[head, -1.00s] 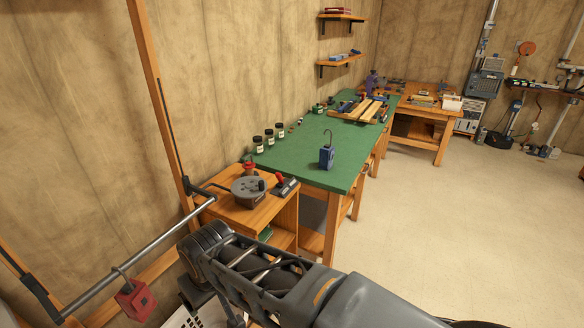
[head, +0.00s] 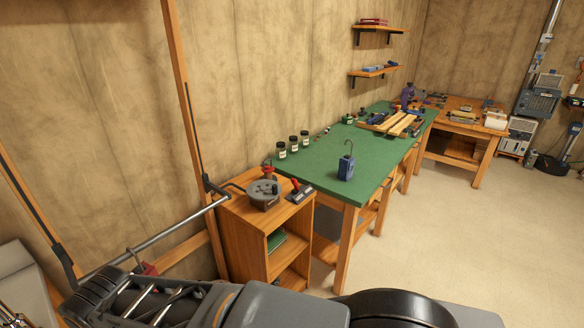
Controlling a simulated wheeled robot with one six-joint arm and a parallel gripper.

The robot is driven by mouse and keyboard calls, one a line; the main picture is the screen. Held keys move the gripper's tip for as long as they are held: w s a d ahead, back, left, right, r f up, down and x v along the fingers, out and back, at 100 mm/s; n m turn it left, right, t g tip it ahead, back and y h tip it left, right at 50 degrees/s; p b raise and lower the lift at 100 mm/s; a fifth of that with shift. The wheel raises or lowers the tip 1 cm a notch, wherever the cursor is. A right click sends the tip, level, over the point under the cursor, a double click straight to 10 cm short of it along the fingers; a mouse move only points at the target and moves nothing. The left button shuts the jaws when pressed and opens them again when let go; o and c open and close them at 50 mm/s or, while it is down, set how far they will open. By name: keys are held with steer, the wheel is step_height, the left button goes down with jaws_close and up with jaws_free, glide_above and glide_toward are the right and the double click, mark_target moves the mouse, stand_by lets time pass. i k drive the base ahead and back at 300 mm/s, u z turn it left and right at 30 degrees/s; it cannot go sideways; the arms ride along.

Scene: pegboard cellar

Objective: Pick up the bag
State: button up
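I cannot make out a bag for certain. A dark object with a thin upright loop (head: 553,164) sits on the floor at the far right, by the far wall. It is too small to tell whether it is a bag. My arm crosses the bottom of the head view from the lower left. My gripper is not in view, so I cannot tell its state or whether it holds anything.
A small wooden cabinet (head: 245,237) stands ahead of my arm, beside a green-topped bench (head: 318,176) with a blue hooked block (head: 346,168). A second wooden bench (head: 478,136) stands beyond. A metal rail (head: 165,238) runs along the left wall.

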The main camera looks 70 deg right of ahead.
mark_target(347, 163)
steer(key=u, duration=1.9)
steer(key=k, duration=2.95)
steer(key=z, duration=1.95)
steer(key=i, duration=0.5)
steer(key=u, duration=0.1)
